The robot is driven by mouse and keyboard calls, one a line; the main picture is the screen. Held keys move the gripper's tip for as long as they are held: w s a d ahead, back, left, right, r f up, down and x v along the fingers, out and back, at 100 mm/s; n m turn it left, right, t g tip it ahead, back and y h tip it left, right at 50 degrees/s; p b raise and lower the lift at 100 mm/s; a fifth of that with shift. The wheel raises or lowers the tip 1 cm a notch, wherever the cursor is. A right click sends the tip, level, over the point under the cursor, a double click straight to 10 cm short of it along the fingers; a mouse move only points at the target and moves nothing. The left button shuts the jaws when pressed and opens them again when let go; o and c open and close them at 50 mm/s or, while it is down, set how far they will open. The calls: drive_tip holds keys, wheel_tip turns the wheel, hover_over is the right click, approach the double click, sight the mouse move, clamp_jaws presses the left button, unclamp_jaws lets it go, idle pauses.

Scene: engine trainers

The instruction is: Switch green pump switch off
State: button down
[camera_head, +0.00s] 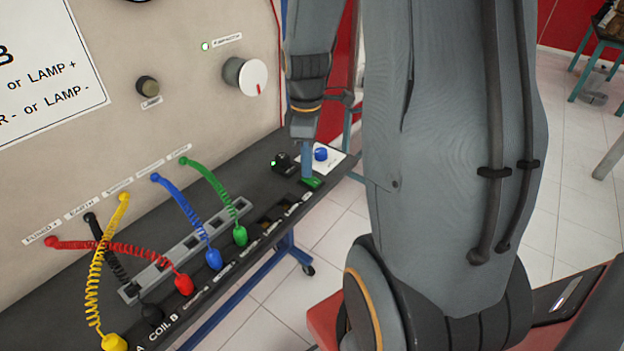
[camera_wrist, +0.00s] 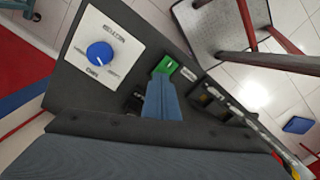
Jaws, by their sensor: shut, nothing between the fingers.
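The green pump switch (camera_head: 312,183) sits on the dark front ledge of the trainer, near its right end. In the wrist view the green switch (camera_wrist: 165,67) shows just beyond the fingertips. My gripper (camera_head: 307,176) points down at the switch with its blue fingers together; it also shows in the wrist view (camera_wrist: 162,80). The fingertips are at or very near the near edge of the switch; I cannot tell whether they touch. Part of the switch is hidden by the fingers, and its on or off position is not clear.
A blue knob (camera_head: 320,154) on a white plate sits right beside the switch. A black switch with a small light (camera_head: 283,163) is to its left. Coiled cables (camera_head: 205,185) arch over the ledge further left. The upright panel with a white dial (camera_head: 250,76) stands behind.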

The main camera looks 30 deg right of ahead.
drive_tip(key=shift+f, duration=0.4)
wheel_tip(320, 180, up, 7)
drive_tip(key=p, duration=0.6)
idle(0.6)
idle(0.3)
drive_tip(key=s+a+m+b, duration=0.1)
drive_tip(key=s+a+m, duration=0.1)
drive_tip(key=a+m, duration=0.1)
drive_tip(key=s+a+f+m+t+b, duration=0.1)
drive_tip(key=s+a+m+b, duration=0.1)
drive_tip(key=a, duration=0.3)
drive_tip(key=s+a+f+m+b, duration=0.1)
drive_tip(key=s+a+m, duration=0.1)
drive_tip(key=a+m, duration=0.2)
drive_tip(key=shift+s+a+f, duration=0.1)
drive_tip(key=shift+s, duration=0.3)
drive_tip(key=shift+s+a+m+b, duration=0.35)
drive_tip(key=shift+m, duration=0.15)
